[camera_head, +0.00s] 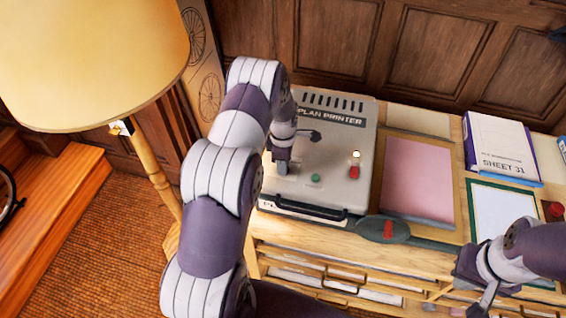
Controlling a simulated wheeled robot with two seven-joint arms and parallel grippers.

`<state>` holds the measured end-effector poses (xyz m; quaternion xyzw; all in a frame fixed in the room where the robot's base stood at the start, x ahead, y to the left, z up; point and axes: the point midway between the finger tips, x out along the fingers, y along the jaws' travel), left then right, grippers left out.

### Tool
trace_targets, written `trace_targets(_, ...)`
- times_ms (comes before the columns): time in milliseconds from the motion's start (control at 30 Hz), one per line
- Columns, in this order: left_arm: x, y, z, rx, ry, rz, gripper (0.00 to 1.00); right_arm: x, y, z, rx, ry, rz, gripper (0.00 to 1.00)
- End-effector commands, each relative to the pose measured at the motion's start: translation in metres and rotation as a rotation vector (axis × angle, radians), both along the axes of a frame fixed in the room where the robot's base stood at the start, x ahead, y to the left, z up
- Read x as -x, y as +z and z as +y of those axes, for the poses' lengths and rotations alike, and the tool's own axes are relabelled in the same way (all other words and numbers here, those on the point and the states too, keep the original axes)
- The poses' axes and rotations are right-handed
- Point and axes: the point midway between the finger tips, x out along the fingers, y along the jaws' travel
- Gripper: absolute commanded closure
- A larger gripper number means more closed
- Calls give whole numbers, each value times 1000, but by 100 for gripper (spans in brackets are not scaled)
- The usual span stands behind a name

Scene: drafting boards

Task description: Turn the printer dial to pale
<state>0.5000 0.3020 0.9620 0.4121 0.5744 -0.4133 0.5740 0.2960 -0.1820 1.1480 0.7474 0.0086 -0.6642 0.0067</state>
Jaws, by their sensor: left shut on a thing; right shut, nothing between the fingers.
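The plan printer (335,145) is a pale grey box on the cabinet top, with its name on a dark strip. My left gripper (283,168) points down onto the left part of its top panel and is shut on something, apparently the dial. The gripper and arm hide the dial, so its setting and markings cannot be read. A green button (315,178), a red button (354,173) and a lit lamp (356,154) show right of the gripper. My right gripper (487,301) is shut and empty at the lower right, in front of the cabinet.
A dark handle (303,209) runs along the printer's front. A pink sheet (418,180) on a board and a green-framed sheet (506,212) lie to the right. A box marked Sheet 31 (500,145) stands behind. A lamp (95,55) stands at left.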

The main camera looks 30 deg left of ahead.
Motion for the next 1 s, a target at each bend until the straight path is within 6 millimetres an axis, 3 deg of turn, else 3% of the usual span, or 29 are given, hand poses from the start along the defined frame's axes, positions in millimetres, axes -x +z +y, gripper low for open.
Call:
trace_targets(267,-2,2,0,-1,-1,-7,99,0,0,0,0,0,0,100)
trace_targets(300,-2,2,0,-1,-1,-7,59,0,0,0,0,0,0,100)
trace_targets(367,-2,2,0,-1,-1,-6,44,0,0,0,0,0,0,100)
trace_targets(733,-2,7,0,-2,-1,-5,44,0,-4,0,0,0,0,100)
trace_targets(867,-2,32,0,-2,-1,-9,44,0,-14,0,0,0,0,100)
trace_targets(1000,-2,71,0,-3,-1,-11,44,0,-26,0,0,0,0,100)
